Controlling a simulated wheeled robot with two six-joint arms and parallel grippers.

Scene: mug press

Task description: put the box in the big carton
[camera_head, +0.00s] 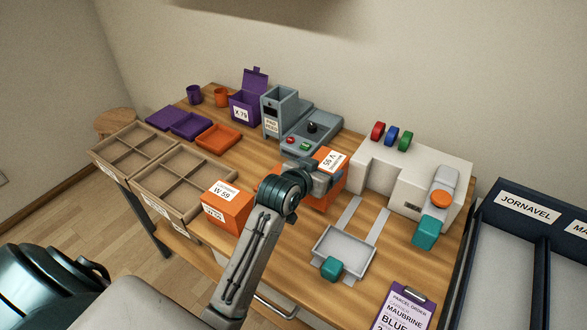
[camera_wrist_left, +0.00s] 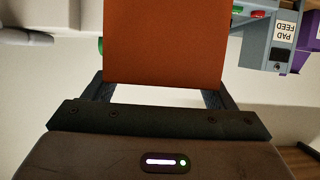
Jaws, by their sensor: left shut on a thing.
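My left gripper (camera_head: 318,180) is shut on an orange box (camera_head: 322,204) with a white label on top, over the middle of the table. The arm partly hides this box, and I cannot tell whether it touches the table. In the left wrist view the orange box (camera_wrist_left: 165,42) sits between both fingers of the left gripper (camera_wrist_left: 165,92). Another orange box (camera_head: 226,208), labelled W 59, stands to the left of the arm. An open purple box (camera_head: 243,110), labelled K 79, stands at the back. I cannot tell which container is the big carton. My right gripper is not in view.
Divided trays (camera_head: 170,185) line the left edge. A grey machine (camera_head: 310,132) stands behind; a white machine (camera_head: 400,165) with coloured knobs stands right. A grey tray (camera_head: 343,256) and a purple clipboard (camera_head: 405,305) are in front. Dark bins (camera_head: 510,250), one marked JORNAVEL, are at right.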

